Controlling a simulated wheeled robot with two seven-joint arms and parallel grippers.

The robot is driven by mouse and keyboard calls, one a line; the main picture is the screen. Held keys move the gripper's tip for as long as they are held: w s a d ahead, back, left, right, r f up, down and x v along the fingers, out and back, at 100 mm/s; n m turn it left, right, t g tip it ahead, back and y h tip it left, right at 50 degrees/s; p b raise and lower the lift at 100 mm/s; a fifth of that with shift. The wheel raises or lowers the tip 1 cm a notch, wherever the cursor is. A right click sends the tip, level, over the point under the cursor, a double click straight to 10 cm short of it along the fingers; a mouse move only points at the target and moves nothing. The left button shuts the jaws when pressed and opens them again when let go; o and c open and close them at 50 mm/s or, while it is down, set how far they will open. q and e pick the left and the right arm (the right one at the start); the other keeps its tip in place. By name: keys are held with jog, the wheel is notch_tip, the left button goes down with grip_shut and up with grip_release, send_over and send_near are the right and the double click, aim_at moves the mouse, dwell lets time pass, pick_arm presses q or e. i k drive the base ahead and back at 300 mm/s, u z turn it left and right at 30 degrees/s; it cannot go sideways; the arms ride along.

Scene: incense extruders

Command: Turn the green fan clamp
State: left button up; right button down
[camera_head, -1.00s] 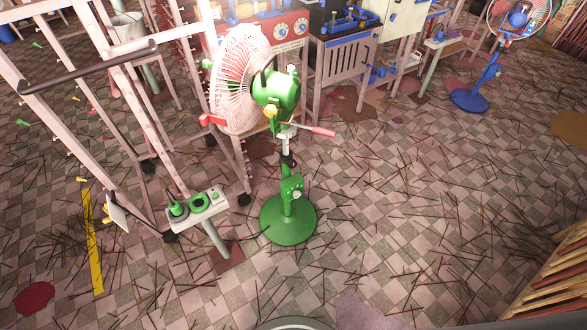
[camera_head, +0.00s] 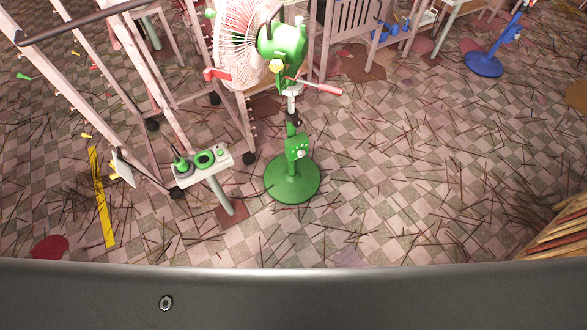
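A green pedestal fan with a pale wire cage (camera_head: 235,45) and a green motor head (camera_head: 283,42) stands upright on a round green base (camera_head: 292,182). A red-handled clamp lever (camera_head: 318,86) sticks out to the right from the pole just below the head. A green box with a light knob (camera_head: 298,149) is on the lower pole. I cannot tell which of these is the fan clamp. Neither of my grippers is in view.
A post with a green control panel (camera_head: 202,165) stands just left of the fan. Pale wheeled racks (camera_head: 90,110) fill the left. A blue fan base (camera_head: 484,64) is far right. Sticks litter the tiled floor; a stick bundle (camera_head: 553,235) lies lower right.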

aim_at(297, 122)
jog(key=k, duration=0.65)
jog(key=u, duration=1.05)
jog(key=i, duration=0.5)
